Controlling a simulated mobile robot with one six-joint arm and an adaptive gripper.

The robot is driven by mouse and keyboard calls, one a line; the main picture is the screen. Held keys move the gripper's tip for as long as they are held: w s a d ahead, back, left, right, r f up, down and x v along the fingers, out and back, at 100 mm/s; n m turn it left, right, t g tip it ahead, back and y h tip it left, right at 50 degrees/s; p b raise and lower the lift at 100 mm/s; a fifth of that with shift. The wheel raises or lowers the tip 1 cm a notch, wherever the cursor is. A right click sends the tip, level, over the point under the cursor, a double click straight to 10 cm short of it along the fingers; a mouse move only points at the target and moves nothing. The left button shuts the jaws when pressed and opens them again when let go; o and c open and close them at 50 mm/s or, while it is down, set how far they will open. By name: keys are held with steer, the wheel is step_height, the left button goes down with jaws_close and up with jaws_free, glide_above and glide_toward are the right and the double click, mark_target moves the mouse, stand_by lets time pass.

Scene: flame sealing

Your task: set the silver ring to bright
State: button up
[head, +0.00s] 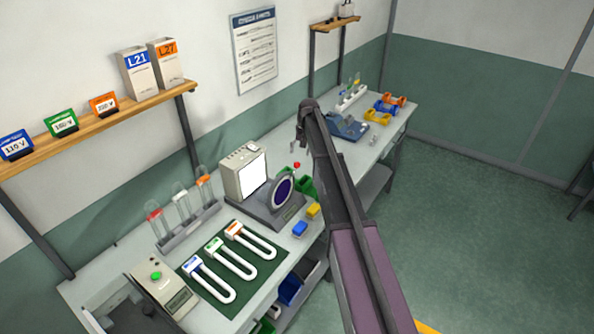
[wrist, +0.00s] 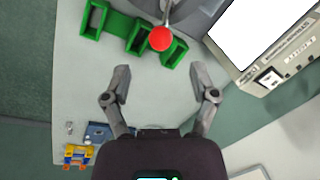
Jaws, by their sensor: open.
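A grey silver-looking ring (head: 281,193) stands upright around a dark purple disc on a grey base, beside a box with a lit white screen (head: 252,174). A red ball (head: 297,165) shows just above the ring. In the wrist view the red ball (wrist: 160,38) sits on a short grey stem at the top, ahead of my fingertips; the ring's face is not clear there. My gripper (wrist: 160,82) is open and empty, its two fingers apart and short of the ball. In the head view my gripper (head: 293,146) is small, beyond the ring and partly behind my arm.
Green bins (wrist: 139,37) lie around and below the red ball. The lit-screen box (wrist: 265,50) is close on the right in the wrist view. A green mat (head: 207,297) with U-shaped tubes lies nearer. A blue device (head: 346,127) stands farther along the bench (head: 357,158).

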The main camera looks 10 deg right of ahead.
mark_target(298, 163)
steer(key=shift+w+a+f+b, duration=0.1)
steer(key=shift+a+f+b, duration=0.1)
steer(key=shift+f+b, duration=1)
steer(key=shift+a+f+b, duration=0.25)
steer(key=shift+f+b, duration=0.85)
steer(key=shift+f, duration=0.2)
steer(key=shift+w+a+f+b, duration=0.1)
steer(key=shift+a+f+b, duration=0.1)
steer(key=shift+f+b, duration=1)
steer(key=shift+s, duration=0.1)
jaws_close()
